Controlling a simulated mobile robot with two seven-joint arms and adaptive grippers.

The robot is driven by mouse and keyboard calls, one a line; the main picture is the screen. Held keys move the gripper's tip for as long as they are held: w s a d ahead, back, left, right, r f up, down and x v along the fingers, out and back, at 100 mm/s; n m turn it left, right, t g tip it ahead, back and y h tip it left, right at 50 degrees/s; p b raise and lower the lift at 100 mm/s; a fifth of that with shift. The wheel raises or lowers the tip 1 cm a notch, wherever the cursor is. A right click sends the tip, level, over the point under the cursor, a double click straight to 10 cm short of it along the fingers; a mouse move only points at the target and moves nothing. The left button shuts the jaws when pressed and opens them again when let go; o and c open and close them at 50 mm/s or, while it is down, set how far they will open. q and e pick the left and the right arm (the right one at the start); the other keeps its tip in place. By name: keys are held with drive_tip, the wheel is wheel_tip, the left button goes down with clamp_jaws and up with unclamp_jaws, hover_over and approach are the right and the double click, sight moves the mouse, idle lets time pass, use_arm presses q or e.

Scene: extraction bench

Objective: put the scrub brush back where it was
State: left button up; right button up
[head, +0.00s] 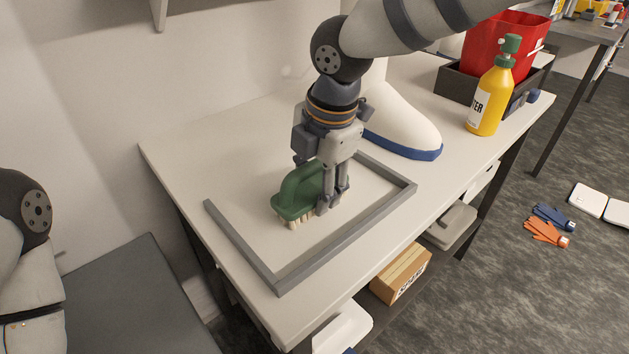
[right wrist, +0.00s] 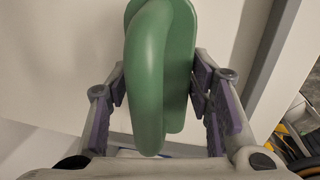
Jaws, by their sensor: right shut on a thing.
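The scrub brush (head: 296,195) has a green body with a looped handle and pale bristles pointing down. It is inside the grey frame (head: 319,260) on the white bench, bristles at or just above the surface; I cannot tell if they touch. My right gripper (head: 332,203) comes down from above and is shut on the brush. In the right wrist view the green brush (right wrist: 160,75) is between the two finger pads of the right gripper (right wrist: 160,110). My left arm shows at the left edge of the head view, but its gripper is out of view.
A white boot with a blue sole (head: 402,124) stands behind the frame. A yellow bottle (head: 488,103) with a green top and a red bucket (head: 498,45) in a dark tray are at the back right. Gloves (head: 546,230) lie on the floor. The bench's left part is clear.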

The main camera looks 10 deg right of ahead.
drive_tip(key=o, duration=1)
drive_tip(key=shift+r, duration=0.1)
wheel_tip(320, 180, up, 12)
drive_tip(key=s+d, duration=0.1)
drive_tip(key=s, duration=0.1)
drive_tip(key=shift+p, duration=0.35)
drive_tip(key=shift+d, duration=0.1)
